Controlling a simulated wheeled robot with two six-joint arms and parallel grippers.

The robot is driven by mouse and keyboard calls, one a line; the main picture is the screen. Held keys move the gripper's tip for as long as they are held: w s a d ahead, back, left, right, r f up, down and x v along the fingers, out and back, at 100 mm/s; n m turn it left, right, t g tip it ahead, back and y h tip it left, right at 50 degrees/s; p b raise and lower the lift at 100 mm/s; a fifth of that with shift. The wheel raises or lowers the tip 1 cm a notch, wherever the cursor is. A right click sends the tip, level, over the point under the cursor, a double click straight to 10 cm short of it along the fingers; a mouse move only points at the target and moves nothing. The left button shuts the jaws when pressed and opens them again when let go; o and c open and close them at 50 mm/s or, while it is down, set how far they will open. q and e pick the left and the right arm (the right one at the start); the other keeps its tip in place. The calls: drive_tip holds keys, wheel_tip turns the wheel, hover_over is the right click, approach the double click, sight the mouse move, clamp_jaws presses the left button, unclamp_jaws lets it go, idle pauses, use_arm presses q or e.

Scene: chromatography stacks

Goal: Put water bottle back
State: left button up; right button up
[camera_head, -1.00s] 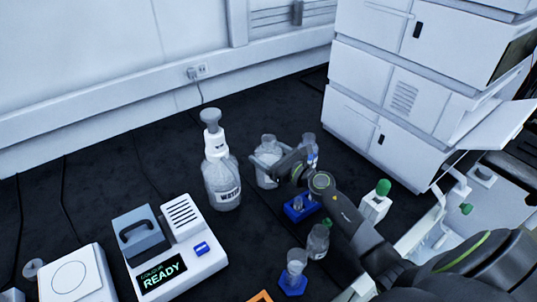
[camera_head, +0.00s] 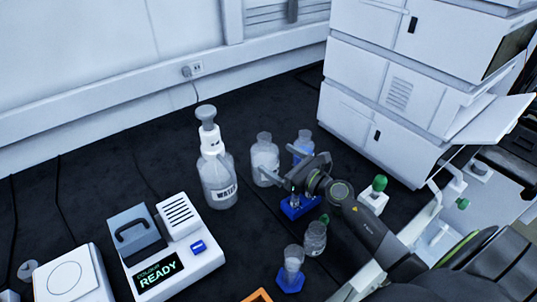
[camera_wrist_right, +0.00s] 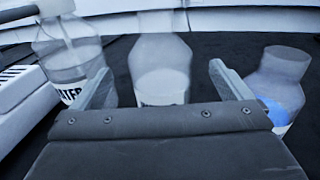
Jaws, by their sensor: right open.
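A clear bottle with a white pump top, marked WATER (camera_head: 219,178), stands upright on the black bench, left of my right gripper. In the right wrist view it shows at the left (camera_wrist_right: 72,55), outside the fingers. A second clear open-necked bottle (camera_head: 264,160) stands upright just right of it. In the right wrist view this bottle (camera_wrist_right: 160,68) is straight ahead, seen between the fingers; its label is mostly hidden. My right gripper (camera_head: 282,168) is open and empty, its fingertips near this second bottle and apart from it. My left gripper is out of view.
A blue-labelled bottle (camera_head: 303,145) stands behind my right gripper, with a blue holder (camera_head: 297,208) below it. A small bottle (camera_head: 315,238) and a blue-based vessel (camera_head: 291,268) stand nearer. A READY device (camera_head: 180,250) is at left, a white instrument stack (camera_head: 370,115) at right.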

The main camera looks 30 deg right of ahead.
drive_tip(key=b+v, duration=0.1)
drive_tip(key=v, duration=0.4)
drive_tip(key=shift+s+d, duration=0.15)
drive_tip(key=shift+s, duration=0.2)
